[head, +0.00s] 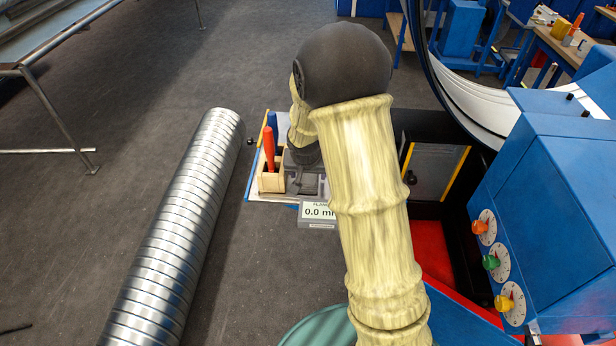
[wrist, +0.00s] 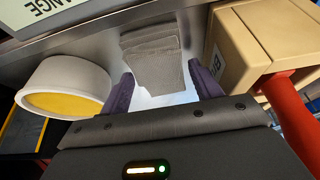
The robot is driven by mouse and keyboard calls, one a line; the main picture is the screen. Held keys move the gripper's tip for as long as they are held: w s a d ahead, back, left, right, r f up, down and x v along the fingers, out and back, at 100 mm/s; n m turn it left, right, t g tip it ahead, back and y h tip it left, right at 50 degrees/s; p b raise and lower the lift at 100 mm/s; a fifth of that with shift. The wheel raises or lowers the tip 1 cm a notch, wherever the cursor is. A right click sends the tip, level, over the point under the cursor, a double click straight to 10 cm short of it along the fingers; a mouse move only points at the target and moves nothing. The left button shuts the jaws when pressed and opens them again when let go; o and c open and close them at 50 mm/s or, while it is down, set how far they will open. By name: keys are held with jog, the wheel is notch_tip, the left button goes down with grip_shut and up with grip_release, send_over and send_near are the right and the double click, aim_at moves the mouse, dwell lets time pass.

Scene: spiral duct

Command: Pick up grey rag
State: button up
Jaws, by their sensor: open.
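The grey rag (wrist: 152,58) shows in the wrist view as a folded, layered piece lying on a pale surface. My gripper (wrist: 160,76) is open, with one purple finger to the left of the rag and the other to its right. The rag's near end lies between or just beyond the fingertips; I cannot tell how deep it sits, and nothing shows it being gripped. In the head view my gripper (head: 306,172) is over the small worktop, partly behind my arm, and I cannot make out the rag for sure there.
A white round tub with yellow inside (wrist: 65,88) stands close left of the gripper. A wooden box (wrist: 242,48) with a red-handled tool (wrist: 292,125) stands close right. A display sign (head: 318,212) stands at the worktop's front. A long metal duct (head: 178,230) lies left; a blue machine (head: 550,180) stands right.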

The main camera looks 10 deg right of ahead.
aim_at(308, 176)
jog(key=c, duration=0.8)
jog(key=shift+o, duration=0.2)
jog(key=shift+r, duration=0.1)
notch_tip(308, 176, up, 10)
jog(key=b, duration=0.1)
jog(key=shift+b, duration=0.3)
jog(key=o, duration=0.4)
jog(key=c, duration=0.3)
